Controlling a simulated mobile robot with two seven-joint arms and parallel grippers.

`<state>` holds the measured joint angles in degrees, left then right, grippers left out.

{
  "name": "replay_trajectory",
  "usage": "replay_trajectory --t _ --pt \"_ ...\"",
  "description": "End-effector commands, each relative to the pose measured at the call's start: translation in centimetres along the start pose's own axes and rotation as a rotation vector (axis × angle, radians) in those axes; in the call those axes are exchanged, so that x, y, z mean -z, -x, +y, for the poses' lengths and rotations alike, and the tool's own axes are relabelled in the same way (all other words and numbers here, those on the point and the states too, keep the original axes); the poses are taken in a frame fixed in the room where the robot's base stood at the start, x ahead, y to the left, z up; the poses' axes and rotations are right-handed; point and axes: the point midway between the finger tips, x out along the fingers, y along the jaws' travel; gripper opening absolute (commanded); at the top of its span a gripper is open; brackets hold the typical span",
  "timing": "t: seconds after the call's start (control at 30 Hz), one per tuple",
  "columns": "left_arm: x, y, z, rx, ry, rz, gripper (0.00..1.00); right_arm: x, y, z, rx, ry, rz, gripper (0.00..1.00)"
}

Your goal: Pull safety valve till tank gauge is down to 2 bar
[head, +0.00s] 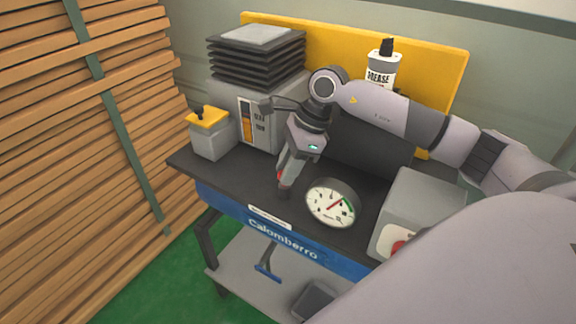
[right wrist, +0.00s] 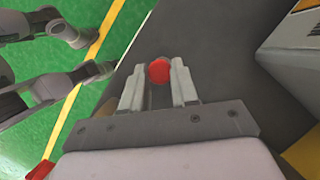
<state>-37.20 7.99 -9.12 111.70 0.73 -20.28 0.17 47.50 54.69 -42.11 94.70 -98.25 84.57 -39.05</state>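The tank gauge (head: 330,203) is a round white dial on the front of the dark cart top. Its red needle points to the upper right, close to a green band; the numbers are too small to read. My right gripper (head: 285,187) reaches down just left of the gauge. The safety valve is a red knob (right wrist: 158,71), seen in the right wrist view between the fingertips of my right gripper (right wrist: 159,78). The fingers close on it from both sides. In the head view only a sliver of red shows beside the fingers. My left gripper is not in view.
The cart top (head: 225,175) also carries a grey box with a red button (head: 425,200), a yellow-topped box (head: 209,132), a grey unit with stacked dark plates (head: 256,55) and a grease bottle (head: 382,68). Wooden slats (head: 80,180) stand at left.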

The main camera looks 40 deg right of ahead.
Motion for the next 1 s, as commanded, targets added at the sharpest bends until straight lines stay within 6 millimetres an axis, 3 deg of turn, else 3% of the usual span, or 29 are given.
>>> replay_trajectory --t 0.33,0.57,0.6,0.63,1.0 --pt "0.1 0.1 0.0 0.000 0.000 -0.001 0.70 -0.6 1.6 0.0 0.002 0.001 0.001 0.00" --pt "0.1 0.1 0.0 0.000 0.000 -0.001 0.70 -0.6 1.5 0.0 0.001 0.000 0.001 0.00" --pt "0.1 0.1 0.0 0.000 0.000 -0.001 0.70 -0.6 1.5 0.0 0.001 0.000 0.001 0.41" --pt "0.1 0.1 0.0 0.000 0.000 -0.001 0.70 -0.6 1.5 0.0 0.001 0.000 0.001 0.51" --pt "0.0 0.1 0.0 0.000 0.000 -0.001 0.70 -0.6 1.9 -0.1 0.002 0.000 0.000 0.54"
